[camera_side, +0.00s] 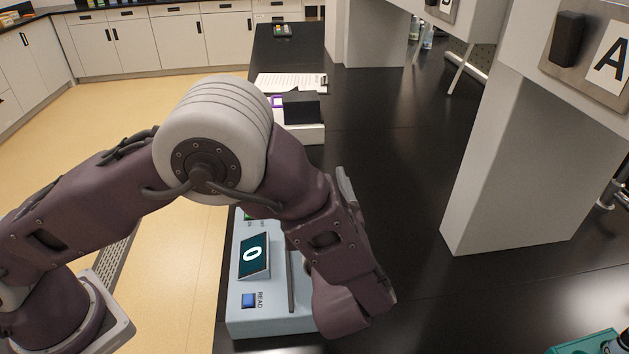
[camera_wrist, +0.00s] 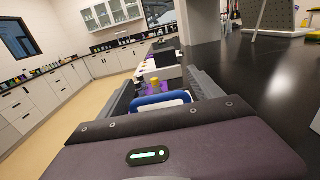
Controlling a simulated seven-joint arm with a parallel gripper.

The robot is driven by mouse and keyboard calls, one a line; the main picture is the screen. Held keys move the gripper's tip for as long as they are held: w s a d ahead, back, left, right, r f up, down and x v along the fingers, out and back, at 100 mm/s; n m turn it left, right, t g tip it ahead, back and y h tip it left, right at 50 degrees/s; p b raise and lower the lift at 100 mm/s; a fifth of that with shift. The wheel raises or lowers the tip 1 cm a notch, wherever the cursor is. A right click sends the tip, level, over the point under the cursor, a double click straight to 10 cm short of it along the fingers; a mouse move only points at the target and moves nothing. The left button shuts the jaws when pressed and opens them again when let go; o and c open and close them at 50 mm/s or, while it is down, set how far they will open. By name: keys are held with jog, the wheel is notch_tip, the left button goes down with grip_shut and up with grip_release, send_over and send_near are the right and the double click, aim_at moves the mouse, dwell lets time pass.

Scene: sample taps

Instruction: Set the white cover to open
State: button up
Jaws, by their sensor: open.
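My gripper (camera_wrist: 163,86) is open in the wrist view, with one grey finger on each side. Between and below the fingers shows a white panel with a blue rim (camera_wrist: 162,100), partly cut off by my gripper body. I cannot tell for sure whether this is the white cover, or whether a finger touches it. In the side view my arm hides most of my gripper and this part. A pale blue instrument (camera_side: 270,322) stands under my arm, with a display reading 0 (camera_side: 254,255) and a blue READ button (camera_side: 249,300).
A white box with a dark top (camera_side: 312,132) stands farther along the black bench (camera_side: 390,160), with a clipboard (camera_side: 290,82) behind it. A yellow piece (camera_wrist: 155,84) shows beyond the blue rim. A grey pillar (camera_side: 520,160) stands at right. The bench between is clear.

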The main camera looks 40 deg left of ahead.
jog(key=shift+c, duration=0.2)
grip_shut()
jog(key=v, duration=0.9)
jog(key=shift+s+d, duration=0.15)
jog(key=shift+d, duration=0.15)
jog(key=shift+r, duration=0.1)
jog(key=shift+o, duration=0.2)
grip_release()
